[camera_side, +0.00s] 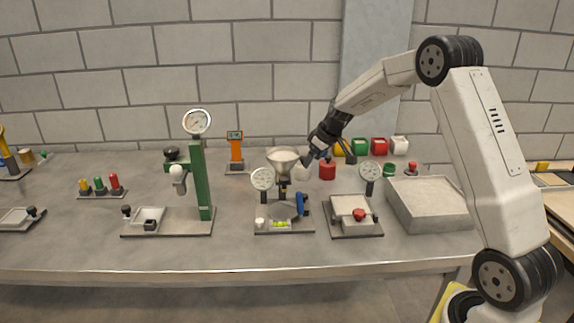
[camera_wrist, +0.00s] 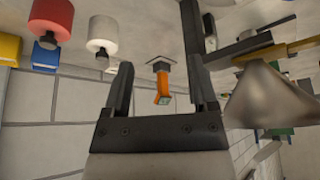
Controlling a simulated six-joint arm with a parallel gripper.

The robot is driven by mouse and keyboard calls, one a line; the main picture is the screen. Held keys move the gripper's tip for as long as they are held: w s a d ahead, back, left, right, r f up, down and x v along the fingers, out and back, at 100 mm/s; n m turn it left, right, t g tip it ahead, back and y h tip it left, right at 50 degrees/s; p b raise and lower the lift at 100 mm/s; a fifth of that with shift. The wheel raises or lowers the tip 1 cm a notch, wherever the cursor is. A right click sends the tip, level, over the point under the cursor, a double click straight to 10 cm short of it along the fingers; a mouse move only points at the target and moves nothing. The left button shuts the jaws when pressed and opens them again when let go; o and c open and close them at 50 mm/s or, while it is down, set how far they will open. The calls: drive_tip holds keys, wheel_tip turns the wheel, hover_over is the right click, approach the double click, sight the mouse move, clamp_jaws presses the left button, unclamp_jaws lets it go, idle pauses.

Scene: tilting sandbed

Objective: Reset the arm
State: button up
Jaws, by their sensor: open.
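My gripper (camera_side: 322,154) hangs above the middle right of the bench, at the end of my bent arm. In the wrist view its two dark fingers (camera_wrist: 156,75) stand wide apart with nothing between them. A metal funnel (camera_side: 283,158) on a stand is just left of the gripper in the side view. The funnel also shows close beside the right finger in the wrist view (camera_wrist: 270,100). A grey tray of sand (camera_side: 398,213) stands on the bench at the right, clear of the gripper.
Below the gripper are a red cylinder (camera_side: 327,171) and a white one (camera_wrist: 103,32). A dial gauge (camera_side: 370,172) stands to the right, above a small plate with a red knob (camera_side: 359,215). A green column press (camera_side: 196,180) and an orange device (camera_side: 236,153) stand to the left.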

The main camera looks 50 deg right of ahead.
drive_tip(key=a+r+m+t+h, duration=0.3)
drive_tip(key=r+m+t, duration=0.1)
drive_tip(key=r+m, duration=0.6)
drive_tip(key=shift+n+g+y, duration=0.3)
drive_tip(key=shift+g+y, duration=0.1)
drive_tip(key=shift+g, duration=0.1)
drive_tip(key=s+a, duration=0.1)
drive_tip(key=a+f, duration=0.1)
drive_tip(key=a, duration=0.1)
drive_tip(key=s+a+f, duration=0.1)
drive_tip(key=a, duration=0.1)
drive_tip(key=shift+s+a, duration=0.15)
drive_tip(key=shift+s, duration=0.15)
drive_tip(key=s+a+f+n+g, duration=0.2)
drive_tip(key=s+a+f, duration=0.2)
drive_tip(key=s, duration=0.3)
drive_tip(key=s+a+f+n+g+y, duration=0.1)
drive_tip(key=s+a+f+n, duration=0.2)
drive_tip(key=s, duration=0.4)
drive_tip(key=s+a+f+n+g, duration=0.2)
drive_tip(key=s+a+f+n, duration=0.1)
drive_tip(key=s+a, duration=0.4)
drive_tip(key=shift+s+f+g+y, duration=0.3)
drive_tip(key=shift+f+y, duration=0.1)
drive_tip(key=shift+f, duration=0.5)
